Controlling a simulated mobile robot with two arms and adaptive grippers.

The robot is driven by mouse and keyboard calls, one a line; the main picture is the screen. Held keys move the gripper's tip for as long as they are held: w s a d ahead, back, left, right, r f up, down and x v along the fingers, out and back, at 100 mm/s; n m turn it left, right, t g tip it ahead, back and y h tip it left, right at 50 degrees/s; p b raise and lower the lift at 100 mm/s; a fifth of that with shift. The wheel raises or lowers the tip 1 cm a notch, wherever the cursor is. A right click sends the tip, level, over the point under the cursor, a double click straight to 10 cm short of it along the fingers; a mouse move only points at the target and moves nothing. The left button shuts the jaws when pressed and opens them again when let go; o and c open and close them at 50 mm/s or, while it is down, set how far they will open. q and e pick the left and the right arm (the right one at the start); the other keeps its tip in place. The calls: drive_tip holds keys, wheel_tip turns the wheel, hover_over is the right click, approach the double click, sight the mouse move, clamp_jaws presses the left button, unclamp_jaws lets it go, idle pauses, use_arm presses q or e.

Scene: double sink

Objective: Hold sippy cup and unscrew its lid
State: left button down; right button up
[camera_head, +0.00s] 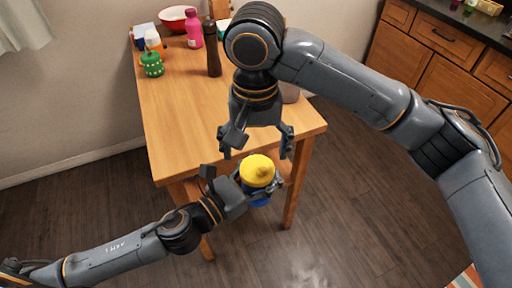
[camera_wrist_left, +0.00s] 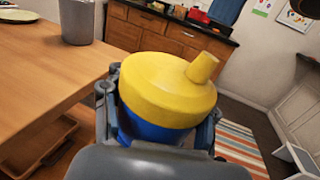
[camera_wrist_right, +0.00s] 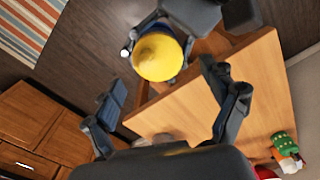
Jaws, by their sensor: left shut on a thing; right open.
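The sippy cup has a blue body (camera_head: 259,200) and a yellow lid (camera_head: 257,170) with a spout. My left gripper (camera_head: 262,187) is shut around the blue body and holds the cup upright off the table's front edge. In the left wrist view the yellow lid (camera_wrist_left: 168,88) sits on the blue body (camera_wrist_left: 150,130), between the fingers. My right gripper (camera_head: 256,142) is open and empty, pointing down above and a little behind the cup. In the right wrist view the yellow lid (camera_wrist_right: 157,57) lies beyond the spread fingers, apart from them.
The wooden table (camera_head: 180,110) carries a green container (camera_head: 152,64), a dark bottle (camera_head: 212,50), a pink bottle (camera_head: 194,28) and a red bowl (camera_head: 176,17) toward the back. A grey cup (camera_wrist_left: 77,22) stands near its edge. Cabinets (camera_head: 430,50) stand at the right. Floor in front is clear.

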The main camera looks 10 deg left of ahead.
sight(257, 167)
wheel_tip(257, 167, up, 2)
drive_tip(key=m, duration=0.3)
drive_tip(key=shift+w+d+r+m, duration=0.1)
drive_tip(key=shift+d+m, duration=0.05)
drive_tip(key=shift+m, duration=0.15)
drive_tip(key=shift+r+m, duration=0.15)
drive_tip(key=shift+m, duration=0.15)
wheel_tip(257, 167, down, 8)
drive_tip(key=shift+r, duration=0.1)
drive_tip(key=shift+c, duration=0.2)
drive_tip(key=c, duration=1.1)
drive_tip(key=o, duration=1.2)
drive_tip(key=shift+r, duration=0.15)
